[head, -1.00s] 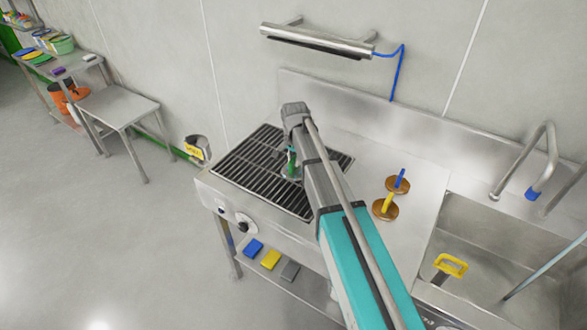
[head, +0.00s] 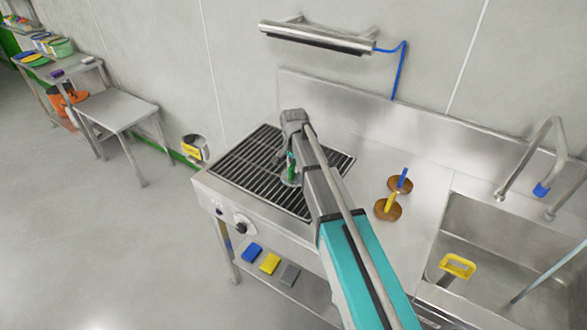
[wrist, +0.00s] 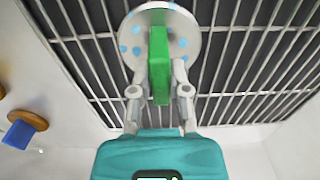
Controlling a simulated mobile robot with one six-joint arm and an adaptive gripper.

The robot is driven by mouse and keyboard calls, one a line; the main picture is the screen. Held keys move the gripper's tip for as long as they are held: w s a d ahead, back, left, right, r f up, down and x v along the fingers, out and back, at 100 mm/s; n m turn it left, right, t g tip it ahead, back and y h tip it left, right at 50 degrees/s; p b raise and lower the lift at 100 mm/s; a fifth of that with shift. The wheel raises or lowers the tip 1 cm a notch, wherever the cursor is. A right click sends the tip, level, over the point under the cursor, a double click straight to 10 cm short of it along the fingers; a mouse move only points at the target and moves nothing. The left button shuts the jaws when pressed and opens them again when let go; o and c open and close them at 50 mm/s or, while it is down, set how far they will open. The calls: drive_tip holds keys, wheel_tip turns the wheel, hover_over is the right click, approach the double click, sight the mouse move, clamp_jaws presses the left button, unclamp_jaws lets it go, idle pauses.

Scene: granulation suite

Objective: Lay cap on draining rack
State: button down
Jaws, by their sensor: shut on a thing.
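The cap (wrist: 190,38) is a pale disc with light blue spots and a green upright grip (wrist: 159,60) on top. My gripper (wrist: 159,76) is shut on the green grip, one finger on each side. In the head view the cap (head: 290,181) is small and partly hidden by my arm. The draining rack (head: 245,168) is a grille of dark bars set in the steel counter. The cap is over the rack, inside its outline. I cannot tell whether its disc touches the bars.
Two brown discs with a blue handle (head: 403,178) and a yellow handle (head: 391,203) stand on the counter right of the rack. A sink (head: 500,215) with a tap (head: 553,150) lies farther right. Coloured pads (head: 270,263) lie on the shelf below.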

sight(294, 164)
drive_tip(key=shift+f, duration=0.15)
drive_tip(key=c, duration=0.6)
unclamp_jaws()
drive_tip(key=shift+r, duration=0.25)
wheel_tip(294, 164, up, 12)
drive_tip(key=p, duration=1.2)
drive_tip(key=shift+s, duration=0.1)
drive_tip(key=s+d+n, duration=0.3)
drive_tip(key=s+d, duration=0.4)
drive_tip(key=s, duration=0.4)
drive_tip(key=s+d+n, duration=0.3)
drive_tip(key=s+d, duration=0.5)
drive_tip(key=s, duration=0.3)
drive_tip(key=shift+s+d+n, duration=0.25)
drive_tip(key=shift+s+n, duration=0.15)
